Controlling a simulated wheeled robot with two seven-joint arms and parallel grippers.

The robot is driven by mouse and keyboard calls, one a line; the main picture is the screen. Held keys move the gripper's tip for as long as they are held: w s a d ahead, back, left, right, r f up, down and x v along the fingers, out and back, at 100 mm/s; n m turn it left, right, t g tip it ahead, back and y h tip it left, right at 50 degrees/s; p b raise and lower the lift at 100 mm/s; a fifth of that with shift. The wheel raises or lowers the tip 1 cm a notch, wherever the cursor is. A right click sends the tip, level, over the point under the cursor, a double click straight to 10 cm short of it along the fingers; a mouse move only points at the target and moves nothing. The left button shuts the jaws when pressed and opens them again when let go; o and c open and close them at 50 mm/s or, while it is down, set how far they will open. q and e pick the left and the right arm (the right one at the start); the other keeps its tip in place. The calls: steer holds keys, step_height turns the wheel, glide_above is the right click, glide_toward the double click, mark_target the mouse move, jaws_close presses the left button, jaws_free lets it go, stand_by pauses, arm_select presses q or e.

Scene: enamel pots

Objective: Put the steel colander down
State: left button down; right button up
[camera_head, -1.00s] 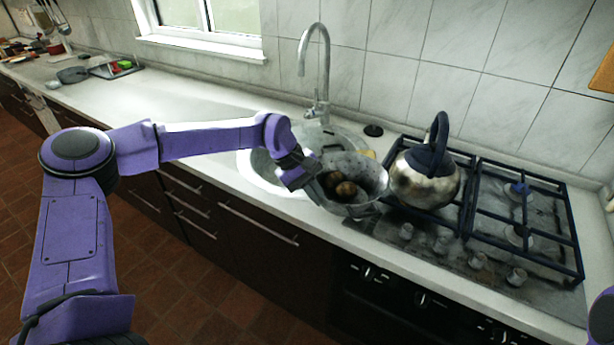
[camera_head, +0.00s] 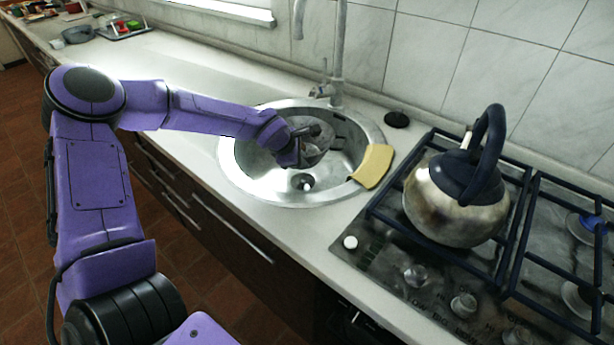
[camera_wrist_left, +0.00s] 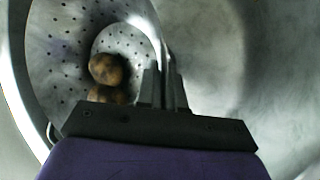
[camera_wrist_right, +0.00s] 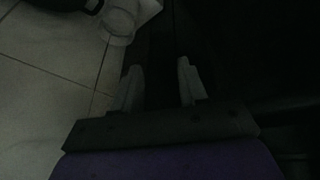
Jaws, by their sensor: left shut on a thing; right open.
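The steel colander (camera_head: 318,152) is over or in the round sink (camera_head: 262,188), mostly hidden behind my left gripper (camera_head: 307,138). In the left wrist view its perforated wall (camera_wrist_left: 68,55) and rim show close up, with round brown things (camera_wrist_left: 106,70) inside. My left gripper (camera_wrist_left: 163,88) is shut on the colander's edge. Whether the colander's bottom touches the sink cannot be told. My right gripper (camera_wrist_right: 158,88) shows only in its own dark wrist view, open and empty.
A yellow cloth (camera_head: 373,166) lies on the sink's right rim. A steel kettle (camera_head: 452,205) stands on the gas hob just right. The tap (camera_head: 337,60) rises behind the sink. A black round stopper (camera_head: 396,119) lies behind. The counter left of the sink is clear.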

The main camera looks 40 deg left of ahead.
arm_select(q)
step_height(320, 180, down, 8)
steer(key=shift+s+f+b, duration=0.1)
steer(key=shift+f+b, duration=0.15)
steer(key=shift+b, duration=0.4)
steer(key=c, duration=1.3)
jaws_free()
steer(key=shift+s, duration=0.1)
steer(key=shift+o, duration=0.2)
steer(key=p+v, duration=0.3)
steer(key=v, duration=0.9)
